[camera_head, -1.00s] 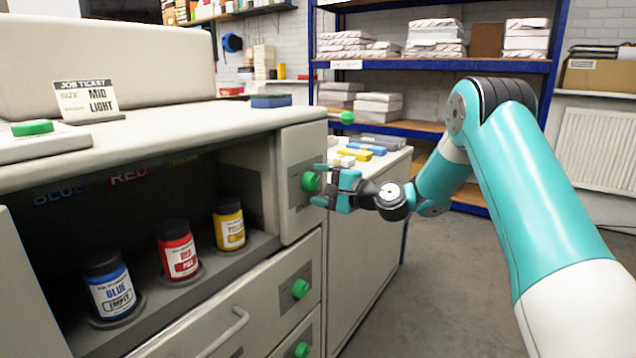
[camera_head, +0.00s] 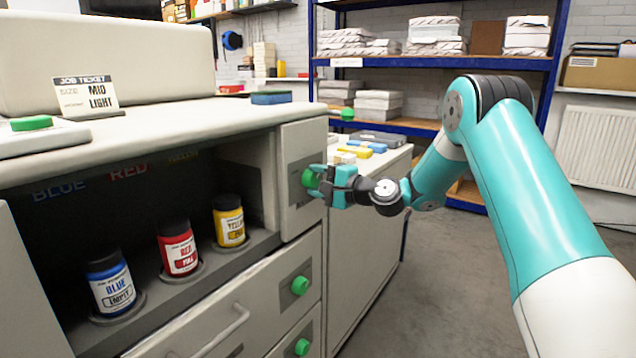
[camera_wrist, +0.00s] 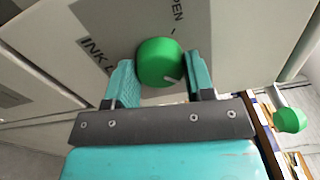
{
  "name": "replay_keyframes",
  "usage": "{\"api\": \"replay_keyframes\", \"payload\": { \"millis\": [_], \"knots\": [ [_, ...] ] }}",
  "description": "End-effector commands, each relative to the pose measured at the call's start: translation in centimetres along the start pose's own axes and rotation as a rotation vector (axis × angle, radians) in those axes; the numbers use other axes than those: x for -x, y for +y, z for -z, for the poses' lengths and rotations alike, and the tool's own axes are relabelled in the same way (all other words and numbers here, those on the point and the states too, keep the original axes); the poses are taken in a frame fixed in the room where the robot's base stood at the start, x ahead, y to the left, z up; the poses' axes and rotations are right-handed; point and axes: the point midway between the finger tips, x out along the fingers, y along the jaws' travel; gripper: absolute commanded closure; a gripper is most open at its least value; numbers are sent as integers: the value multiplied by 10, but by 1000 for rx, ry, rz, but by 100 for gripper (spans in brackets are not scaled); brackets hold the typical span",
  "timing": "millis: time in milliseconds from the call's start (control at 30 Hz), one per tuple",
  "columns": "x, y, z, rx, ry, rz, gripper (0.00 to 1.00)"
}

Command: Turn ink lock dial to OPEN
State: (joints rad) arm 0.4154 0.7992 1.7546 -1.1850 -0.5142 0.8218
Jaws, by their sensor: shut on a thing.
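The ink lock dial is a round green knob (camera_wrist: 160,62) on a grey plate, with a small white mark on its lower right edge. Part of the word OPEN and part of an INK label show beside it in the wrist view. In the head view the dial (camera_head: 309,179) is on the cabinet's upper right panel, partly covered by my gripper (camera_head: 318,180). In the wrist view my gripper (camera_wrist: 160,78) has one teal finger on each side of the dial and is shut on it. The white mark does not point at the OPEN text.
Two more green knobs (camera_head: 300,285) are on the drawers below. Blue, red and yellow ink bottles (camera_head: 178,248) stand in the open bay to the left. A side counter (camera_head: 360,215) with small coloured blocks is just behind my gripper. Floor to the right is clear.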

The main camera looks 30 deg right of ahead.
Motion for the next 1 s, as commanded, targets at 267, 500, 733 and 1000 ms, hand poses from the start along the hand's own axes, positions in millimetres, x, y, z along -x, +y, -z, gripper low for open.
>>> {"api": "replay_keyframes", "payload": {
  "millis": [267, 500, 733, 1000],
  "knots": [
    [0, 4, 1, 176, 0, 1, 75],
    [0, 5, 1, 400, 0, 2, 75],
    [0, 6, 1, 620, 0, 2, 75],
    [0, 6, 1, 877, 0, 1, 75]
  ]
}}
